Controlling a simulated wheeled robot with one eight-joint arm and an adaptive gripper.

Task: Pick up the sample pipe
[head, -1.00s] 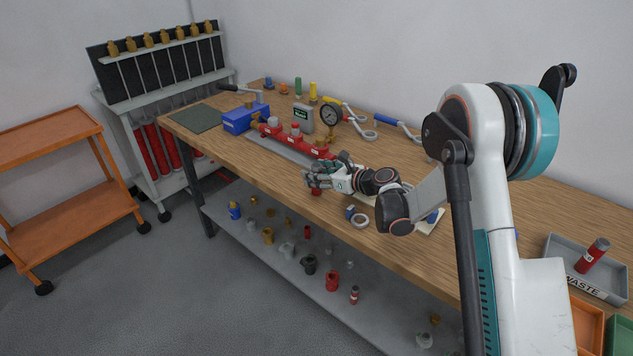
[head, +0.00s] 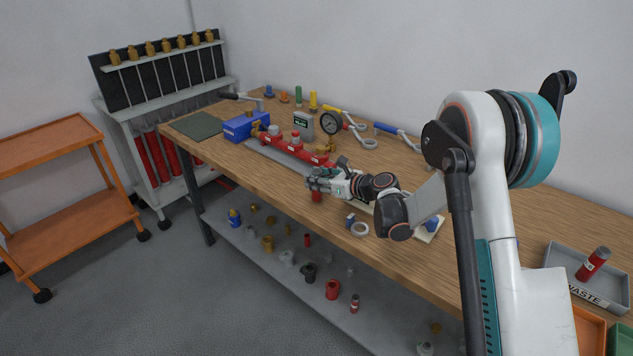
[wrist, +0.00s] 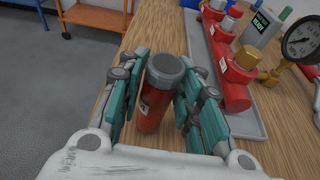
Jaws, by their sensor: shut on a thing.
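The sample pipe is a red upright cylinder (wrist: 154,104) with a grey cap and a white label, seen in the wrist view. My gripper (wrist: 160,82) has its teal-padded fingers on both sides of it and is shut on it. In the head view my gripper (head: 314,180) is over the front part of the bench, and the red lower part of the pipe (head: 316,197) shows just below the fingers. I cannot tell whether its bottom touches the wood.
A red valve manifold (head: 292,147) on a grey tray lies close beyond my gripper, with a gauge (head: 331,123) behind it. A tape roll (head: 360,230) lies nearer. A waste tray (head: 592,286) holding a red cylinder stands at right. The bench's front edge is close.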

